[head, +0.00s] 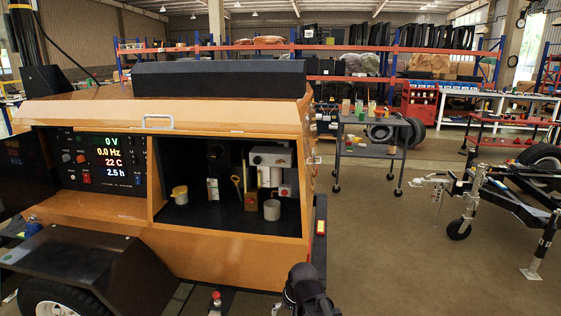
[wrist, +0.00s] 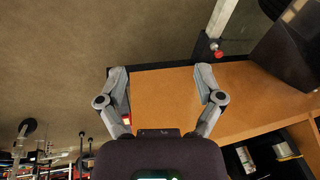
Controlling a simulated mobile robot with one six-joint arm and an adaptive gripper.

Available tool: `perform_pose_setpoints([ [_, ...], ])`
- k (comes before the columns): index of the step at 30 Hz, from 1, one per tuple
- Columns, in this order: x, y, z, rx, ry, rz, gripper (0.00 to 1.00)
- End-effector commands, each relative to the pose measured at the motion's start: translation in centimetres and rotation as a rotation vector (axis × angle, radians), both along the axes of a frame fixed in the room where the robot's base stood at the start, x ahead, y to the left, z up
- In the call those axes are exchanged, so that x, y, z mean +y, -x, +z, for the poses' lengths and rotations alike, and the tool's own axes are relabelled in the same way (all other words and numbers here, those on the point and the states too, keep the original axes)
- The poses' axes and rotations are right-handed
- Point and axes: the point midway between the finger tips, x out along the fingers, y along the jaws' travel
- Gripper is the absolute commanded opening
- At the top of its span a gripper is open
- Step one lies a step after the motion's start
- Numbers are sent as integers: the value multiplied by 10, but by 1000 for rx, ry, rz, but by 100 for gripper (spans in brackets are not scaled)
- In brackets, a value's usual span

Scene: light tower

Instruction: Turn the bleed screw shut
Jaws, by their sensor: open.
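The open service compartment (head: 226,222) of the orange light tower (head: 230,253) holds a pale filter unit (head: 270,157), a red part (head: 284,191), a yellow cap (head: 179,194), a yellow ring handle (head: 236,182) and a grey cup (head: 271,210). I cannot make out the bleed screw among these small parts. My gripper (wrist: 160,70) is open and empty in the wrist view, with its fingers spread in front of the plain orange body panel. The compartment shows only at the lower right there, well to the side of the fingers. In the head view my arm is at the bottom edge.
The control panel (head: 104,160) left of the compartment is lit. A black fender (head: 75,262) juts out at the lower left, and a red knob (head: 216,296) stands in front. A cart (head: 371,150) and a trailer frame (head: 500,190) stand right. The floor between is clear.

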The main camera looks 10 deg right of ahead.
Motion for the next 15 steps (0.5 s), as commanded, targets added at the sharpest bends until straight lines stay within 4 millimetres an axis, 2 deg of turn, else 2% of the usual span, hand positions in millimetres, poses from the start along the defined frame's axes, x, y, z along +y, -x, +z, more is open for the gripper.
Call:
perform_pose_setpoints([
  [1, 11, -17, 14, -47, -56, -45, 86],
  [5, 39, -58, 45, -170, -239, -199, 86],
  [9, 63, -102, 87, -284, -468, -388, 86],
  [15, 84, -155, 153, -392, -825, -675, 86],
])
